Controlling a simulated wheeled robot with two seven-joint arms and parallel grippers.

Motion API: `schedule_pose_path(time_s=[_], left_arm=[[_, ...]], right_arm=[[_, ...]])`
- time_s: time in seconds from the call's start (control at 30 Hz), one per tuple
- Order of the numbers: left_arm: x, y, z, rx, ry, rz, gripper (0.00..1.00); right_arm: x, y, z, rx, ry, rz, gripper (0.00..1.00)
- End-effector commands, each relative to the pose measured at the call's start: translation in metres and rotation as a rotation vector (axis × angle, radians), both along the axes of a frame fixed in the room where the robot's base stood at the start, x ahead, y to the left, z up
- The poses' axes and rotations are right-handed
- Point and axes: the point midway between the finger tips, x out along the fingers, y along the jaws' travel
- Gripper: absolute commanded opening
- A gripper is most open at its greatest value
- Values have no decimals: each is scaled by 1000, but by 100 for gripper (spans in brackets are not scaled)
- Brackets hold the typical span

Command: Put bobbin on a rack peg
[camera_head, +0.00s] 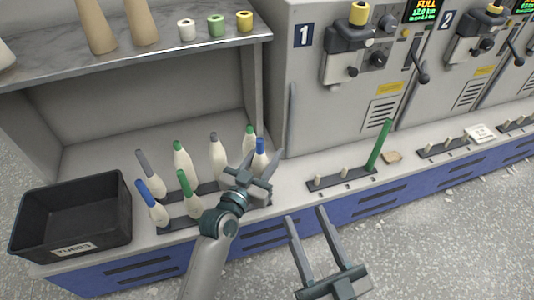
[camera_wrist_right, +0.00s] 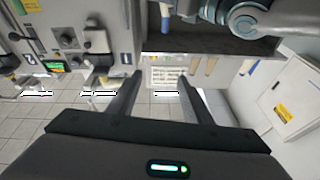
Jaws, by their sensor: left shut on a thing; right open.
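Several white bobbins with grey, green or blue tips stand on dark peg bases on the counter, left of machine 1. My left gripper (camera_head: 263,164) is at the right end of this group, shut on a blue-tipped bobbin (camera_head: 261,147). The gripper hides the bobbin's lower part, so I cannot tell whether it touches its peg. A dark peg rack (camera_head: 326,183) lies before machine 1, with short bare pegs and a tall green tube (camera_head: 379,145) at its right end. My right gripper (camera_head: 304,213) is open and empty in front of the counter; its fingers also show in the right wrist view (camera_wrist_right: 158,77).
A black bin (camera_head: 120,225) stands at the left end of the counter. A shelf (camera_head: 150,52) above holds cones and small spools. Another peg rack (camera_head: 432,152) lies before machine 2. A small brown piece (camera_head: 392,157) lies beside the green tube.

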Motion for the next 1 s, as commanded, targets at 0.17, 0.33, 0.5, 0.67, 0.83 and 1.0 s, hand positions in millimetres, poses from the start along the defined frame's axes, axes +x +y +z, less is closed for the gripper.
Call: schedule_pose_path(time_s=[0.17, 0.33, 0.5, 0.67, 0.83, 1.0], left_arm=[[0, 0, -6, 0, -1, 0, 13], [0, 0, -13, -1, 0, 0, 13], [0, 0, -19, 0, 0, 0, 13], [0, 0, -25, 0, 0, 0, 13], [0, 0, -30, 0, -1, 0, 13], [0, 0, -33, 0, -1, 0, 13]], right_arm=[[-9, 0, 14, 33, -90, -2, 45], [-8, -6, 31, 61, -184, -15, 45], [-9, -12, 48, 87, -276, -27, 45], [-11, -19, 62, 112, -363, -38, 45], [-14, -25, 75, 135, -445, -48, 45], [-18, -29, 84, 150, -501, -53, 45]])
